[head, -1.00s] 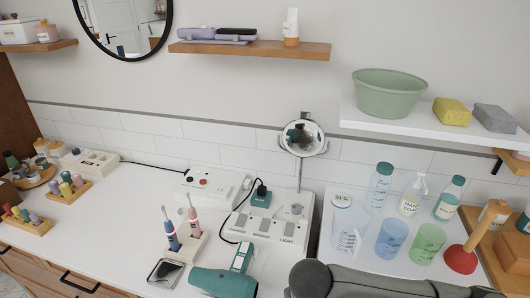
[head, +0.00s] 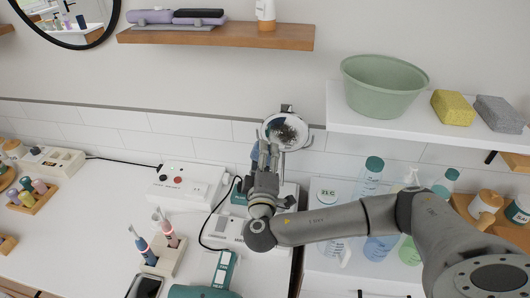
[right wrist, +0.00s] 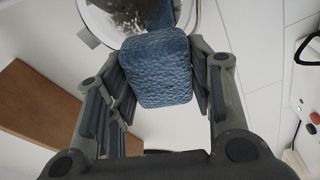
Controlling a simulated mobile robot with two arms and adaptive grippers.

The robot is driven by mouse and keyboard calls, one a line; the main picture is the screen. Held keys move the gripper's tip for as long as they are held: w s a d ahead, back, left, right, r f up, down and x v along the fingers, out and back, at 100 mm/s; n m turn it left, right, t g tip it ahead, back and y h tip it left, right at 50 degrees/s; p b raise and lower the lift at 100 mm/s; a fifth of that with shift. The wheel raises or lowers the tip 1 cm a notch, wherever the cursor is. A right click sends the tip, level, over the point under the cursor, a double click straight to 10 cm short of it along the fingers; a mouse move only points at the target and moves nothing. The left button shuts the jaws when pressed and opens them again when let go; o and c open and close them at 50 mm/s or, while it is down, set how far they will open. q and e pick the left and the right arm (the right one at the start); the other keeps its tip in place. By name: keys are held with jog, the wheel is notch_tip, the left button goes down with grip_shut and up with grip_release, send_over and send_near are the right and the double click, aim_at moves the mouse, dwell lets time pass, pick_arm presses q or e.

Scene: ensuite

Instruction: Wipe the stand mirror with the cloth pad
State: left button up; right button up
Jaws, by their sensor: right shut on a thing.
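The stand mirror (head: 292,133) is a small round mirror with a light rim, standing at the back of the counter against the tiled wall. A dark speckled patch shows on its face. My right gripper (head: 264,152) is raised just in front of the mirror, by its lower left. In the right wrist view it is shut on a blue quilted cloth pad (right wrist: 156,70). The pad is close to the lower part of the mirror (right wrist: 97,20) and overlaps it in that view; I cannot tell whether they touch. My left gripper is out of view.
A white shelf (head: 390,132) with a green basin (head: 384,88) and sponges is to the right. A wooden shelf (head: 215,38) is above. Bottles stand behind my forearm.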

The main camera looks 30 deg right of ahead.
aim_at(270, 133)
jog(key=shift+w+d+r, duration=0.25)
jog(key=shift+d, duration=0.05)
jog(key=x, duration=0.2)
jog(key=b+x, duration=0.1)
jog(key=x, duration=0.1)
jog(key=shift+d+f, duration=0.2)
jog(key=shift+d, duration=0.2)
jog(key=shift+w, duration=0.15)
jog(key=shift+b+x, duration=0.5)
jog(key=shift+x, duration=0.35)
jog(key=shift+d+f, duration=0.1)
jog(key=shift+d, duration=0.05)
